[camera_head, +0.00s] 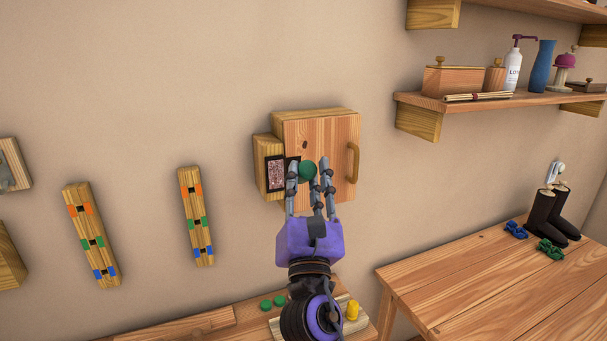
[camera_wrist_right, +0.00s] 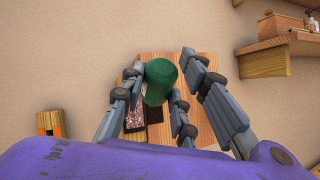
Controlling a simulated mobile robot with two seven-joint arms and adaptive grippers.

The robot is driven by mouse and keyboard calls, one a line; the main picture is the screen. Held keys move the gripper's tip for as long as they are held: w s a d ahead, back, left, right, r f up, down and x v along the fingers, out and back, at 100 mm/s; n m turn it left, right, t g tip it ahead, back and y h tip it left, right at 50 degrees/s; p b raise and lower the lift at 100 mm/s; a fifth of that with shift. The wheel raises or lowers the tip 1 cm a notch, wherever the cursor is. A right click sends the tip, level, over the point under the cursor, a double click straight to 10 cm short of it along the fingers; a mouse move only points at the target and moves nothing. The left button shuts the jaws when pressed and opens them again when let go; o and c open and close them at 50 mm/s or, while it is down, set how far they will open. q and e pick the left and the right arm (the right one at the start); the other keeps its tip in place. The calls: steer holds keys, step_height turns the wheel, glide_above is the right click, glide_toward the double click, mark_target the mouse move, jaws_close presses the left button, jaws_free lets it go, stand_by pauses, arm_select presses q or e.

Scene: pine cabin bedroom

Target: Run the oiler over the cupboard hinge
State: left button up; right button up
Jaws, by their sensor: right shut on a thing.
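The cupboard (camera_head: 330,135) is a small pine box on the wall, with a closed-looking door and a curved handle (camera_head: 352,162) on its right. The hinge (camera_head: 275,174), a dark-edged plate with a rusty speckled face, sits at the door's left edge; it also shows in the wrist view (camera_wrist_right: 135,117). My right gripper (camera_head: 309,176) is shut on the green oiler (camera_wrist_right: 161,73), in front of the door just right of the hinge. The oiler's green top also shows between the fingers in the head view (camera_head: 307,169). Whether it touches the hinge cannot be told. My left gripper is out of view.
Wooden wall strips with coloured marks (camera_head: 196,216) hang left of the cupboard. A shelf (camera_head: 490,103) with bottles and boxes is at upper right. A table (camera_head: 490,285) with boots (camera_head: 548,215) stands at right. A low bench (camera_head: 170,329) with green and yellow pieces lies below.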

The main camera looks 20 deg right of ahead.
steer(key=shift+s, duration=0.1)
steer(key=shift+s+p, duration=0.3)
steer(key=shift+s, duration=1.15)
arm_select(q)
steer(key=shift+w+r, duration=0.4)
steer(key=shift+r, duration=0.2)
arm_select(e)
steer(key=f+m+t+y+b, duration=0.1)
steer(key=b, duration=0.1)
steer(key=w+f+t+y+b, duration=0.1)
steer(key=f+b, duration=0.1)
steer(key=b, duration=0.1)
steer(key=w+f+m+t+y+b, duration=0.1)
steer(key=y+b, duration=0.1)
steer(key=b, duration=0.1)
steer(key=shift+w+f+m, duration=0.25)
steer(key=shift+f+m, duration=0.05)
steer(key=shift+f, duration=0.05)
arm_select(q)
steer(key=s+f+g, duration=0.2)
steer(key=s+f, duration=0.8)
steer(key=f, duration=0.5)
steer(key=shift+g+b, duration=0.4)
steer(key=shift+b, duration=0.05)
arm_select(e)
steer(key=shift+w, duration=2.35)
